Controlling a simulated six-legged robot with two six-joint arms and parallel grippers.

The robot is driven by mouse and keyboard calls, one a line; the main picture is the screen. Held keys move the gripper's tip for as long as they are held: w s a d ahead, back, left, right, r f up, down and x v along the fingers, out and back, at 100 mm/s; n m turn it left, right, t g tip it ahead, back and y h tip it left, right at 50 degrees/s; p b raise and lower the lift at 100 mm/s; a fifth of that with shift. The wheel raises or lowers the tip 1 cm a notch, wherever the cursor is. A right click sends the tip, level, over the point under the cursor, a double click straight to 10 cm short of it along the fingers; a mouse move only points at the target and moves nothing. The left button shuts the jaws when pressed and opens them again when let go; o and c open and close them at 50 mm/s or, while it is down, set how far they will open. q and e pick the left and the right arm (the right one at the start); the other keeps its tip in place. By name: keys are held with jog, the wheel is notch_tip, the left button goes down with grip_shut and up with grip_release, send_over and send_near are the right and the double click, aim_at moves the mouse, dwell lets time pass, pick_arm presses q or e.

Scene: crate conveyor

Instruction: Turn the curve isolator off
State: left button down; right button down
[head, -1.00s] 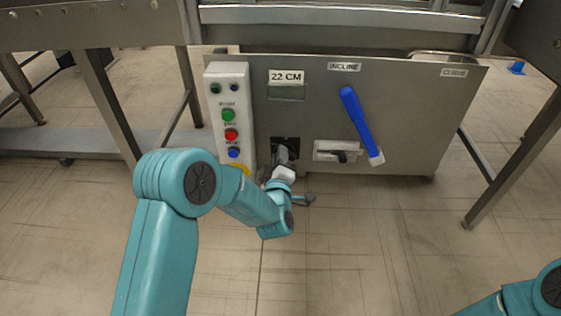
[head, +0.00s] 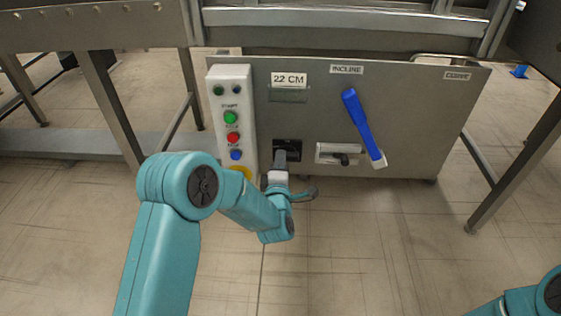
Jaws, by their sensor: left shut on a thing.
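The grey steel panel (head: 400,110) carries a CURVE label (head: 457,76) at its upper right and an INCLINE label (head: 346,69) left of it. A dark, square switch unit (head: 290,145) sits low on the panel, beside the button box. My left gripper (head: 281,158) reaches up to it from below and is shut on its handle, which the fingers hide. A pale block with a black knob (head: 338,155) is just right of it. I cannot tell by label which of these is the curve isolator. My right gripper is out of view.
A white button box (head: 231,110) with green, red and blue buttons stands close left of my left gripper. A long blue lever (head: 362,124) slants down the panel on the right. Metal legs stand on both sides; the floor in front is clear.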

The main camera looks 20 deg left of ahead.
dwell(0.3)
pick_arm(q)
jog(key=c, duration=1)
grip_release()
jog(key=p+v, duration=0.3)
jog(key=v, duration=1.3)
jog(key=shift+s+d+p, duration=0.1)
jog(key=shift+s+p, duration=0.05)
jog(key=shift+p, duration=0.25)
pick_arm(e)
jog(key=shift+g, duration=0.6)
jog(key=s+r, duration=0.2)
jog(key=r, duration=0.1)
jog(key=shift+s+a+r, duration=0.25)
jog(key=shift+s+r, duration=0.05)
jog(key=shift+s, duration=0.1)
